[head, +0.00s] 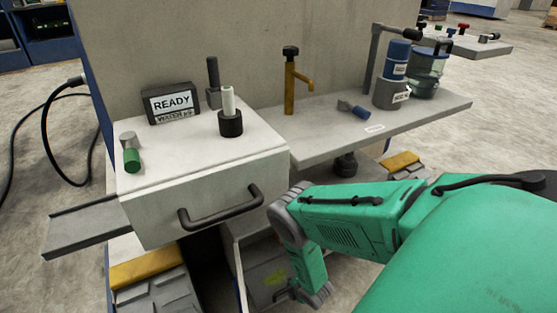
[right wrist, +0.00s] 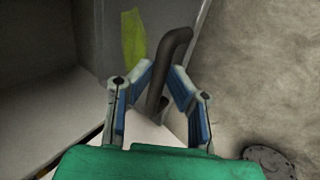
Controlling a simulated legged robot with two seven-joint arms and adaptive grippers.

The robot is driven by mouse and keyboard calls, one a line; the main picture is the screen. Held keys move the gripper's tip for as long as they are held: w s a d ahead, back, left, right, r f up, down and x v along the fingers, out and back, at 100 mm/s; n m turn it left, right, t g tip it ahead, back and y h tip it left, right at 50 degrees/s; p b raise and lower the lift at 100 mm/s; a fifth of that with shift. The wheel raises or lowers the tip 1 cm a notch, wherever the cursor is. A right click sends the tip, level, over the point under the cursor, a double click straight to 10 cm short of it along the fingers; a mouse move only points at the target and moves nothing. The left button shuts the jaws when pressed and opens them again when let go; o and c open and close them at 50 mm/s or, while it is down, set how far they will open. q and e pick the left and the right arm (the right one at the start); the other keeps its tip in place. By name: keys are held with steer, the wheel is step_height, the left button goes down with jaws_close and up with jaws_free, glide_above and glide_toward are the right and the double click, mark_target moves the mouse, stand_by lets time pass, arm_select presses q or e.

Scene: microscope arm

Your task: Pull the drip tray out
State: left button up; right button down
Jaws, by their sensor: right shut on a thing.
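The right wrist view shows a dark bent handle (right wrist: 175,52) in front of a grey surface with a yellow-green mark (right wrist: 134,42). My right gripper (right wrist: 161,72) is shut on this handle, its two blue-padded fingers on either side. In the head view my right gripper (head: 285,295) is low, below the white drawer, beside a grey low compartment (head: 262,262) with the same mark. My wrist hides the handle there. I cannot tell for sure which part is the drip tray. My left gripper is not in view.
A white drawer front with a black bar handle (head: 222,208) is above my right gripper. A grey shelf (head: 425,115) juts out on the right, and a grey chute (head: 85,226) on the left. Bare floor (right wrist: 265,75) lies right of the handle.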

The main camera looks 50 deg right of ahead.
steer(key=s, duration=0.1)
steer(key=s+a, duration=0.1)
steer(key=s, duration=0.1)
steer(key=s+a, duration=0.1)
steer(key=s, duration=0.1)
steer(key=shift+s+f+p, duration=0.1)
steer(key=shift+p, duration=0.2)
steer(key=shift+d, duration=0.1)
steer(key=c, duration=1.5)
jaws_free()
steer(key=shift+c, duration=0.2)
